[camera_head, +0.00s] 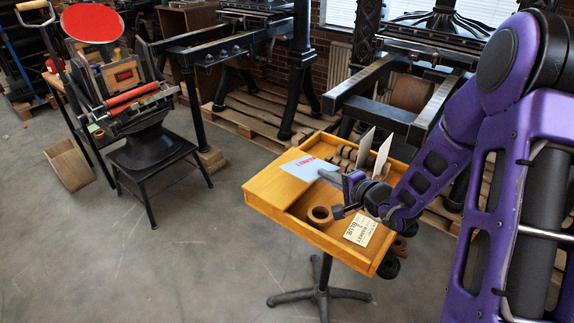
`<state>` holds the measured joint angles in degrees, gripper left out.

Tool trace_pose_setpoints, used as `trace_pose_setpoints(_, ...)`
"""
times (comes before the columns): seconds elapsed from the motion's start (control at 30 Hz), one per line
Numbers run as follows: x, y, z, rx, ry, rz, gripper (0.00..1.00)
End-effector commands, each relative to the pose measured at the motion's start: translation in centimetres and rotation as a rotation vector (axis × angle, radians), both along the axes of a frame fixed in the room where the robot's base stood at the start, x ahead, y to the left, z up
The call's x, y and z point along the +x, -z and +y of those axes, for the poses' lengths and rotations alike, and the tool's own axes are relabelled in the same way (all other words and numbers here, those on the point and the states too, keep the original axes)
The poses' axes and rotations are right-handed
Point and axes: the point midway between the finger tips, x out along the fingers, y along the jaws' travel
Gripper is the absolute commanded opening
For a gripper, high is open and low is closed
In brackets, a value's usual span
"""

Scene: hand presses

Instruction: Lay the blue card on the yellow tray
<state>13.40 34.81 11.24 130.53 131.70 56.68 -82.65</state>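The pale blue card (303,166) with red print is over the back left part of the yellow wooden tray (268,188). I cannot tell whether it rests flat on the wood or is slightly above it. My gripper (336,194) is over the tray, its two fingers apart and pointing left. The far finger overlaps the right corner of the card. The near finger is beside a brown ring-shaped roll (320,215), and nothing shows clasped between the fingers.
A cream printed card (360,230) lies in the tray's front part. Two pale upright plates (366,147) stand at its back right. The tray stands on a pedestal (321,292). A hand press (130,95) is at left; heavy presses stand behind. Floor at front left is clear.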

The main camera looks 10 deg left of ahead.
Motion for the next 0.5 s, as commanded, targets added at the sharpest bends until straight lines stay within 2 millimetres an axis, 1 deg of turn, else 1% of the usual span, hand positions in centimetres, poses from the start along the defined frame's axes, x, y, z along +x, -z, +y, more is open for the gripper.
trace_pose_setpoints(0.03, 0.8, 0.7, 2.2, 0.026, -0.069, -0.025, 0.00)
trace_pose_setpoints(0.1, 1.6, 0.5, 5.1, 0.059, -0.158, -0.058, 0.00)
trace_pose_setpoints(0.2, 2.4, 0.0, 8.2, 0.100, -0.256, -0.092, 0.00)
trace_pose_setpoints(0.3, 2.7, -0.5, 10.0, 0.126, -0.315, -0.111, 0.00)
trace_pose_setpoints(0.4, 2.9, -0.6, 10.7, 0.137, -0.338, -0.118, 0.00)
trace_pose_setpoints(0.5, 2.9, -0.1, 10.8, 0.138, -0.341, -0.117, 0.00)
